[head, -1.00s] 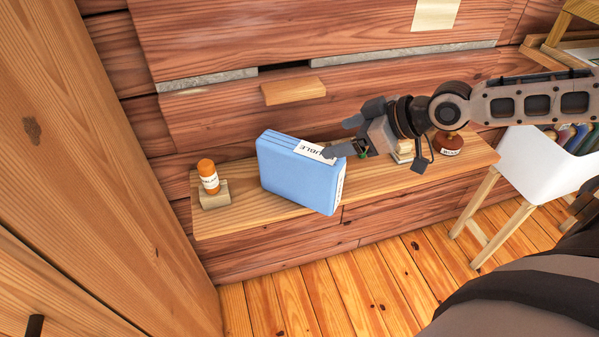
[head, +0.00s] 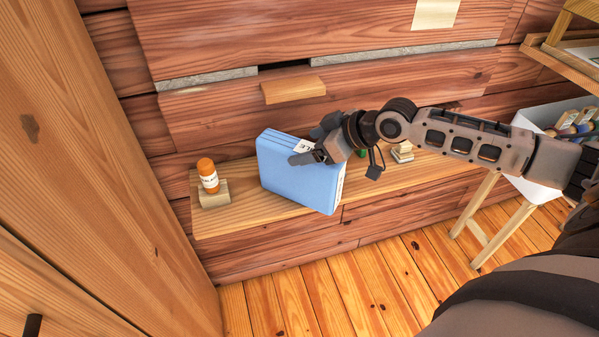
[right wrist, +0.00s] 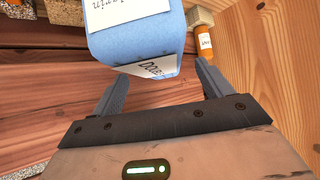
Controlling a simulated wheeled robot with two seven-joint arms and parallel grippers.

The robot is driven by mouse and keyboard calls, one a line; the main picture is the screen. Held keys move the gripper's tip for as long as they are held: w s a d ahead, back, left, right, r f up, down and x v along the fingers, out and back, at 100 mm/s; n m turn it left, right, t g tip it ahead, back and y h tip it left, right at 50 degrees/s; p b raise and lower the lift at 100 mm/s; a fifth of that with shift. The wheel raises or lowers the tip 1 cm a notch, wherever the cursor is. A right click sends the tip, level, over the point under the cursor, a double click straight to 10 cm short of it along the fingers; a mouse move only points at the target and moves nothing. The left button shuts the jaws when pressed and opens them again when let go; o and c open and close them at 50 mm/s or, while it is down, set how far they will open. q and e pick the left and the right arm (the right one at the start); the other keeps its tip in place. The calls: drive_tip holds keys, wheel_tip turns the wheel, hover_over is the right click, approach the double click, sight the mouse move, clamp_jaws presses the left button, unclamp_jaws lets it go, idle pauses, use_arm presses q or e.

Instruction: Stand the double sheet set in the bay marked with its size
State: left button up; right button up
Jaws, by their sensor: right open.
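The double sheet set (head: 300,184) is a blue folded pack standing on the low wooden shelf, with a white label partly hidden by my gripper. My right gripper (head: 307,156) reaches in from the right at the pack's upper part. In the right wrist view the two fingers (right wrist: 158,76) are spread apart, with the blue pack (right wrist: 140,52) and its "DOUBLE" label just ahead of them. I cannot tell whether the fingertips touch it. No bay marked with a size can be made out. My left gripper is not in view.
Small pale blocks (head: 402,153) sit to the right on the shelf (head: 222,224). A white bin (head: 537,188) stands further right. A wooden drawer handle (head: 293,89) juts out above.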

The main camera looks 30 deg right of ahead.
drive_tip(key=shift+b+x, duration=0.5)
drive_tip(key=shift+x, duration=0.45)
drive_tip(key=c, duration=1.6)
drive_tip(key=shift+r, duration=0.1)
clamp_jaws()
drive_tip(key=shift+r, duration=0.1)
